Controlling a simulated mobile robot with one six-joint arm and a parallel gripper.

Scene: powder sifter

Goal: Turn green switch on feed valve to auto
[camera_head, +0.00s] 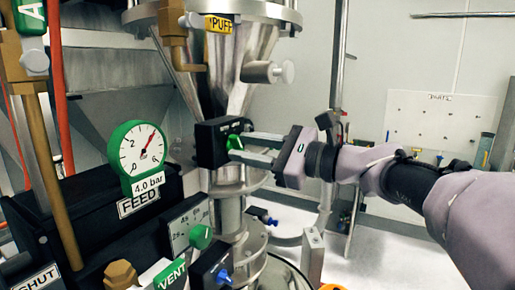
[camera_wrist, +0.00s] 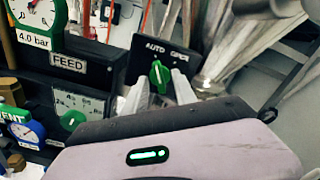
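The green switch (camera_wrist: 159,76) sits on a black panel (camera_wrist: 180,53) with white lettering; AUTO reads at upper left and a second word, seemingly OPEN, at upper right. The switch handle looks near upright; its exact setting is hard to tell. In the head view, the switch (camera_head: 235,142) is on the black box (camera_head: 211,143) in front of the metal funnel. My gripper (camera_head: 233,148) reaches in from the right, its fingertips at the switch. In the wrist view, my gripper (camera_wrist: 160,84) is open, one finger on each side of the switch; contact is unclear.
A green-rimmed gauge (camera_head: 141,150) reading 4.0 bar stands on a black FEED box (camera_head: 85,185) at left. Metal pipes stand close behind.

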